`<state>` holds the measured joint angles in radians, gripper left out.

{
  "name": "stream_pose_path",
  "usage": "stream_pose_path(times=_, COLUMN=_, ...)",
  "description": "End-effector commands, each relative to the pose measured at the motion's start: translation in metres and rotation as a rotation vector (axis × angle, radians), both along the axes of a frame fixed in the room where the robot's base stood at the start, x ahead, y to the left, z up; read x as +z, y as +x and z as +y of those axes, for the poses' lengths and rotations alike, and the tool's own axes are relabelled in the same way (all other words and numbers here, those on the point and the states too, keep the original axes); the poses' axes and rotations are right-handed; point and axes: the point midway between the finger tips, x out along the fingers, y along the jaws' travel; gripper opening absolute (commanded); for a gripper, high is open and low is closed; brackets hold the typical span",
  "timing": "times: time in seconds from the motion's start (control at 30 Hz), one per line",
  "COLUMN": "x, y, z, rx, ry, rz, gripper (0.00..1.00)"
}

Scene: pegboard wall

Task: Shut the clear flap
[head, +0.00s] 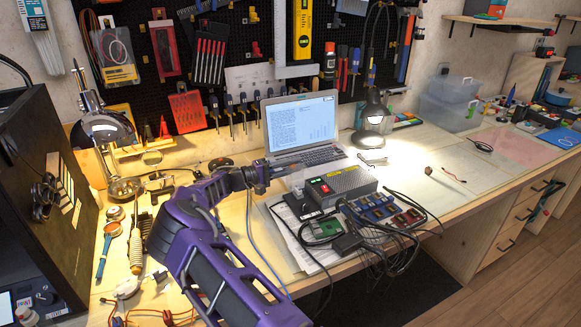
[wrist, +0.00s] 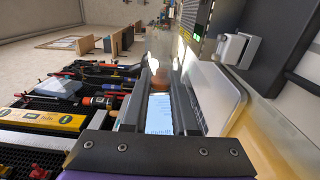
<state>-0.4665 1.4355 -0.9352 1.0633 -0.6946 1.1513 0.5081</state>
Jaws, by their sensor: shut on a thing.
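My gripper (head: 268,171) is at the end of my purple arm, in front of the laptop and left of the grey power box (head: 345,185). In the wrist view its two dark fingers (wrist: 160,88) are closed around a small reddish-brown rounded piece (wrist: 160,79) at the tips. A hazy see-through patch lies just beyond the tips. It may be the clear flap, but its edges and angle cannot be made out. In the head view the flap cannot be told apart; my gripper covers part of that spot. The box's front has red and green lit parts.
The open laptop (head: 302,122) stands close behind my gripper. Cables and small circuit boards (head: 385,208) crowd the front right of the box. A lit lamp (head: 372,115) stands behind it.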

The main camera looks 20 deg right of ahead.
Motion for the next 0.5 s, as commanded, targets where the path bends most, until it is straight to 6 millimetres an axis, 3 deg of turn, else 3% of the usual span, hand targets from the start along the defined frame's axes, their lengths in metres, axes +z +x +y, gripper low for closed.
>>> stream_pose_path(times=0.5, x=0.004, y=-0.023, z=0.001, rx=0.002, ry=0.017, rz=-0.49, gripper=0.0)
